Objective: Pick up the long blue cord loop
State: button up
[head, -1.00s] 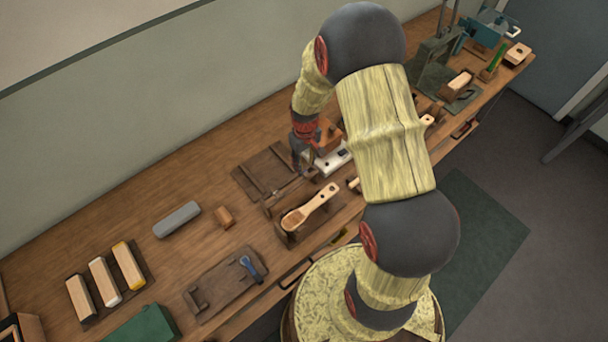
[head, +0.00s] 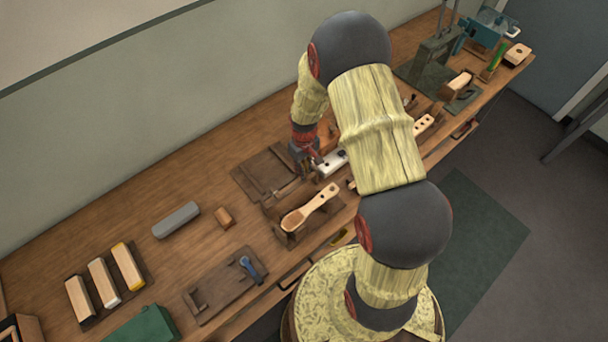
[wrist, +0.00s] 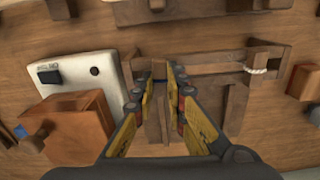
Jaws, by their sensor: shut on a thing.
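My gripper (head: 307,160) is low over the bench, near the dark wooden fixture (head: 262,172). In the wrist view, its yellow-padded fingers (wrist: 160,85) are closed around a narrow brown wooden piece (wrist: 160,125). I cannot make out a long blue cord loop in either view. A small blue item (head: 249,267) lies on a dark wooden tray (head: 212,302) at the front; its shape is too small to tell. A tiny blue patch (wrist: 22,132) shows at the left of the wrist view. A white cord loop (wrist: 257,70) is around a wooden peg there.
A white box with a black switch (wrist: 75,75) and an orange-brown wooden block (wrist: 78,135) stand left of my fingers. A wooden brush body (head: 310,207) lies in front. Wooden blocks (head: 104,280) and a grey bar (head: 177,220) are to the left.

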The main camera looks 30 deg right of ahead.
grip_shut()
